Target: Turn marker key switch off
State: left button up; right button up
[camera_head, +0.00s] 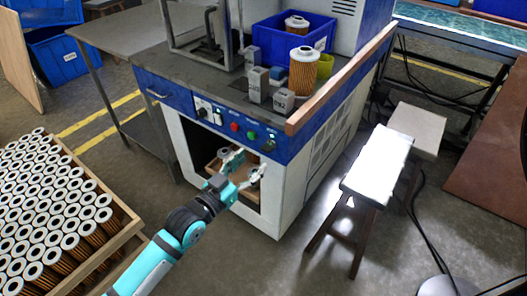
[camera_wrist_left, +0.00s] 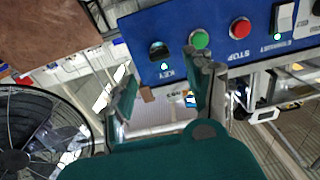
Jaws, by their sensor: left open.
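The key switch (camera_head: 269,146) sits at the right end of the blue control panel (camera_head: 220,124) on the machine front. In the left wrist view the key switch (camera_wrist_left: 158,49) is a dark knob beside the word KEY, with a small lit lamp next to it. Which way it is turned I cannot tell. My left gripper (camera_head: 244,166) is open and empty, just below and in front of the panel. In the left wrist view its fingers (camera_wrist_left: 161,82) stand apart, short of the key switch and not visibly touching it. My right gripper is in neither view.
A green button (camera_wrist_left: 199,40), a red stop button (camera_wrist_left: 240,28) and an exhaust switch (camera_wrist_left: 285,16) sit along the panel beside the key switch. A wooden rail (camera_head: 340,82) edges the machine top. A crate of cartridges (camera_head: 128,226) stands at the lower left; a stool (camera_head: 378,162) at right.

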aim_at(264, 151)
pick_arm(q)
jog(key=x, duration=0.6)
jog(key=shift+w+d+b, duration=0.2)
jog(key=shift+b, duration=0.15)
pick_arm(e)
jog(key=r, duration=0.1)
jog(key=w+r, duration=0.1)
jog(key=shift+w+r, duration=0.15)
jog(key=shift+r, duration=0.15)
pick_arm(q)
grip_shut()
